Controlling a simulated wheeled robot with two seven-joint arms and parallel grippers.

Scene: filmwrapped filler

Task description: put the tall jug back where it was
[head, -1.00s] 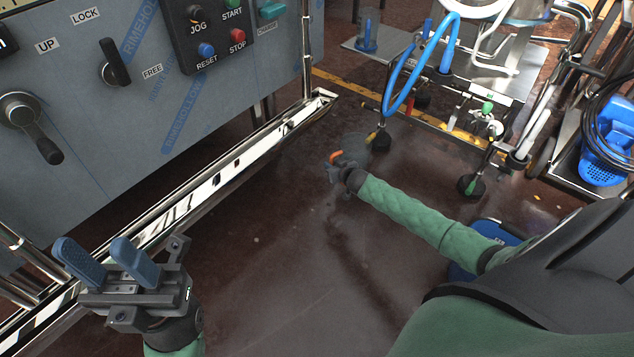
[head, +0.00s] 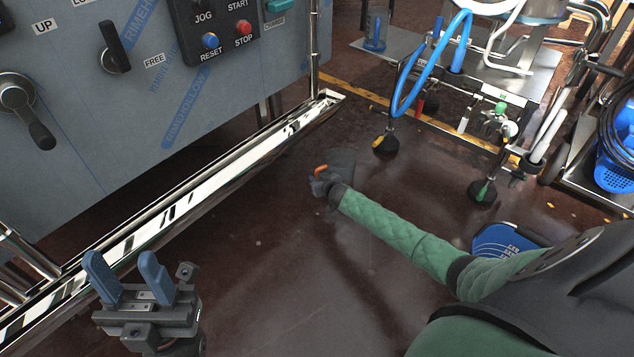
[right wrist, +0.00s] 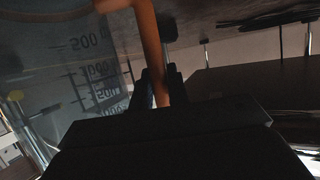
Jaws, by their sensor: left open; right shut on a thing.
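The tall jug (head: 343,163) is a smoky see-through vessel with an orange handle (head: 321,169). In the head view it is at the middle, above or on the dark floor; I cannot tell which. My right gripper (head: 323,180) is shut on its handle. The orange handle (right wrist: 148,45) runs between the dark fingers (right wrist: 160,88). My left gripper (head: 126,270) is open and empty at the lower left, blue fingers up.
A grey control cabinet (head: 120,90) with a shiny metal rail (head: 190,200) stands at the left. A metal cart (head: 480,85) with a blue hose (head: 405,85) stands at the back right. A blue object (head: 505,240) lies near my right arm. The middle floor is open.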

